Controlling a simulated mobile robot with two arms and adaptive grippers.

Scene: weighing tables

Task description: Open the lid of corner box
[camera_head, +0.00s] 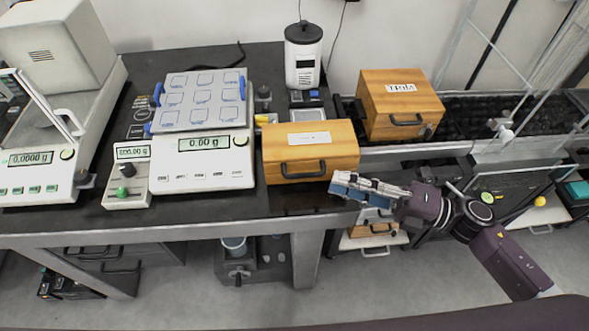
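A wooden box with a dark handle on its front and a white label on top (310,165) sits at the right front corner of the black table; its lid looks shut. A second, similar wooden box (400,105) stands further back to the right, also looking shut. My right gripper (345,186) reaches in from the right, its blue-tipped fingers near the lower right front of the corner box, right of the handle. I cannot tell whether it touches the box or how far its fingers are apart. My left gripper is not in view.
Several scales stand on the black table (270,201) left of the box, one with a blue-edged tray (200,98) on top. A white and black canister (303,60) stands behind the box. A bare strip runs along the table's front edge.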

